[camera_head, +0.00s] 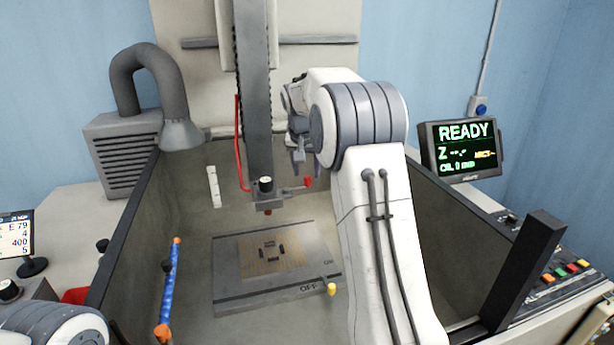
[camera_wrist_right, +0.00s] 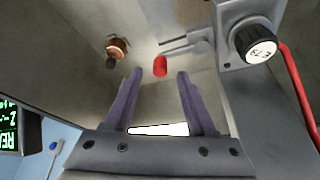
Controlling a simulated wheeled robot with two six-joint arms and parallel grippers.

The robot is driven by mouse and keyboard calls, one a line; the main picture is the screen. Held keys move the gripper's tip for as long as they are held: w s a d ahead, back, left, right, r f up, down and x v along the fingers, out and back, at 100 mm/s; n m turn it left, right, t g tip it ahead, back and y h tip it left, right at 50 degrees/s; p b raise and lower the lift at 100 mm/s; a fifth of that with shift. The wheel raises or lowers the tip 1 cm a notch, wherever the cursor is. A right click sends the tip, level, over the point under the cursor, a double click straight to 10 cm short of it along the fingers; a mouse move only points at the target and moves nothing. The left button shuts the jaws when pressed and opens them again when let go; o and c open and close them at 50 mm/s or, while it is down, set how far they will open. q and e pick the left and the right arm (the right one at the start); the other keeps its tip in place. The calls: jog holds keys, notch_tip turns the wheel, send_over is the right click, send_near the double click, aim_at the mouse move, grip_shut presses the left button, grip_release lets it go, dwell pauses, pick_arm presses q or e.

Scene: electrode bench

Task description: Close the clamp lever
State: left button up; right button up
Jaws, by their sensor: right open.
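The clamp lever (camera_head: 294,189) is a thin grey bar with a red tip, sticking out to the right from the clamp block at the bottom of the vertical column. In the right wrist view the lever (camera_wrist_right: 184,49) comes in from the clamp block, and its red tip (camera_wrist_right: 160,66) shows between the two fingertips. My right gripper (camera_head: 305,170) is open and just above the red tip in the head view; its purple fingers also show in the wrist view (camera_wrist_right: 159,73). I see no contact, and the depth between them is unclear. My left gripper is out of view.
A black knob (camera_head: 265,185) sits on the clamp block beside a red hose (camera_head: 238,140). A grey plate (camera_head: 230,292) with a yellow-tipped lever (camera_head: 331,288) lies on the tank floor. Tank walls (camera_head: 128,228) stand around it. A copper-coloured fitting (camera_wrist_right: 117,47) shows in the wrist view.

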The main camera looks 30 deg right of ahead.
aim_at(307, 178)
jog(key=shift+x, duration=1.65)
jog(key=shift+c, duration=0.3)
jog(key=shift+r, duration=0.1)
grip_shut()
